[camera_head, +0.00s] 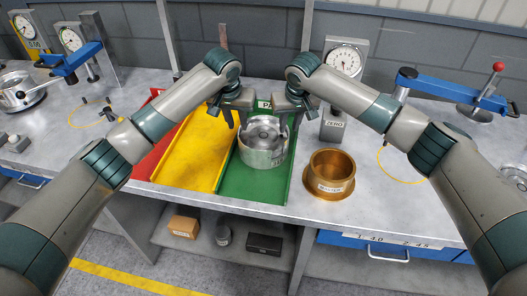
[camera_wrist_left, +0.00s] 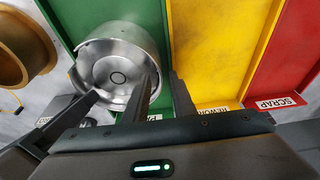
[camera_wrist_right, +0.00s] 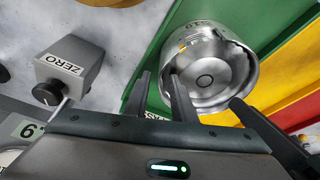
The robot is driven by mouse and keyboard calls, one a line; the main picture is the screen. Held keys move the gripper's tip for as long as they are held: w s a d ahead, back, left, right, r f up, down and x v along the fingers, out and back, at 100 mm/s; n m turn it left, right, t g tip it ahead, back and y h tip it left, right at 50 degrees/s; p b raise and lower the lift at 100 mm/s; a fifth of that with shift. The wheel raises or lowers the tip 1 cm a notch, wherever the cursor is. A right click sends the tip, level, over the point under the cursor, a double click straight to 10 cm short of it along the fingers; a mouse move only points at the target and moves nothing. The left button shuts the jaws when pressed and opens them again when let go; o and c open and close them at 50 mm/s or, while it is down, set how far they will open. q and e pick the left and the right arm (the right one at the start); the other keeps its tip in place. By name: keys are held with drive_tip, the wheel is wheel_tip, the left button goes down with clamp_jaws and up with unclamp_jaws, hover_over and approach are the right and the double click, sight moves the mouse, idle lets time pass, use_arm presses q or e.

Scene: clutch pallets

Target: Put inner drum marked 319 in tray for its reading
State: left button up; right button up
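The steel inner drum (camera_head: 263,146) stands upright in the green tray (camera_head: 262,190), open side up. Its side marking looks like 319, upside down and small, in the right wrist view (camera_wrist_right: 208,62). It also shows in the left wrist view (camera_wrist_left: 115,62). The green tray's label is partly hidden. My left gripper (camera_head: 228,117) is open at the drum's left side, one finger overlapping the drum in its wrist view. My right gripper (camera_head: 303,115) is open at the drum's right side, fingers near its rim. Neither visibly clamps the wall; contact is unclear.
The yellow rework tray (camera_head: 200,150) and red scrap tray (camera_head: 148,165) lie left of the green one. A brass ring (camera_head: 330,175) stands close on the right. A dial gauge (camera_head: 345,62) and grey ZERO block (camera_head: 333,125) stand behind. Clamp fixtures stand at both sides.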

use_arm(q)
drive_tip(key=v, duration=1)
drive_tip(key=shift+s+r, duration=0.2)
drive_tip(key=shift+r, duration=0.15)
drive_tip(key=shift+a, duration=0.1)
use_arm(e)
drive_tip(key=v, duration=1.2)
drive_tip(key=shift+f, duration=0.1)
